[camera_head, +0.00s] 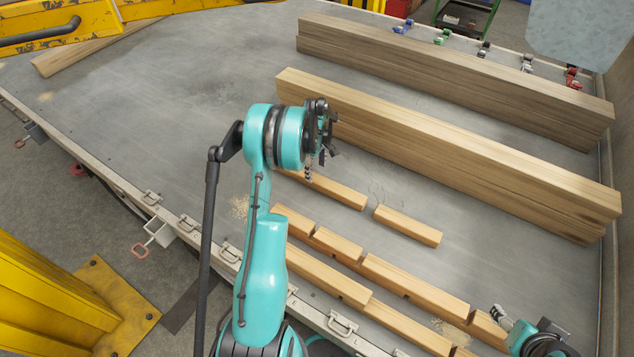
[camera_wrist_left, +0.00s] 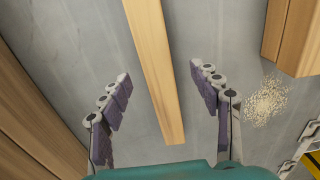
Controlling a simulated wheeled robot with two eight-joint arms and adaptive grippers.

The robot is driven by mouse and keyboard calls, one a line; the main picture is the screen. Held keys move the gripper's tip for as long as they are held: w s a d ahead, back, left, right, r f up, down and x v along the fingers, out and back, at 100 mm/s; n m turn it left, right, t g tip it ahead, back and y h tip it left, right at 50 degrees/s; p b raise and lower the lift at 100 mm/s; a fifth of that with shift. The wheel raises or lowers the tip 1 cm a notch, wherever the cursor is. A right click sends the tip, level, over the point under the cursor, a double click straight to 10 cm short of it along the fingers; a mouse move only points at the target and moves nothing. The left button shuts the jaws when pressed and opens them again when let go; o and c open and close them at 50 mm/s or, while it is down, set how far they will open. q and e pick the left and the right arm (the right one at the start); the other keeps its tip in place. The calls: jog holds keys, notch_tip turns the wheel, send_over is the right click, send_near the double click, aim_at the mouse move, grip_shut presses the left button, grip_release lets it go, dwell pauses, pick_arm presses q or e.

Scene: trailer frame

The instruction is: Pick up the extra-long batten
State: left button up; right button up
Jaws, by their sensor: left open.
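Several light wooden battens of differing lengths lie on the grey bed; I cannot tell for sure which is the extra-long one. My left gripper (camera_head: 319,162) is open and empty above the near end of one batten (camera_head: 341,190), which is partly hidden behind it. In the left wrist view that batten (camera_wrist_left: 154,65) runs between the two spread fingers (camera_wrist_left: 163,98), apart from both, and its end shows. A longer batten (camera_head: 415,287) lies in the nearer row. My right gripper (camera_head: 501,316) shows only partly at the bottom right, near the end of that row.
Two stacks of thick beams, a nearer one (camera_head: 450,150) and a farther one (camera_head: 450,80), lie beyond the battens. A short batten (camera_head: 408,226) lies to the right. Coloured clamps (camera_head: 443,37) line the far edge. The bed's left part (camera_head: 160,110) is mostly clear.

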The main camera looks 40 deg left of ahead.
aim_at(317, 178)
pick_arm(q)
jog(key=f+b, duration=0.1)
jog(key=f, duration=0.1)
jog(key=f+b, duration=0.1)
jog(key=f, duration=0.1)
jog(key=f+b, duration=0.1)
jog(key=f, duration=0.1)
jog(key=shift+w+f, duration=0.3)
jog(key=shift+f, duration=0.05)
jog(key=shift+r, duration=0.1)
jog(key=shift+c, duration=0.6)
grip_shut()
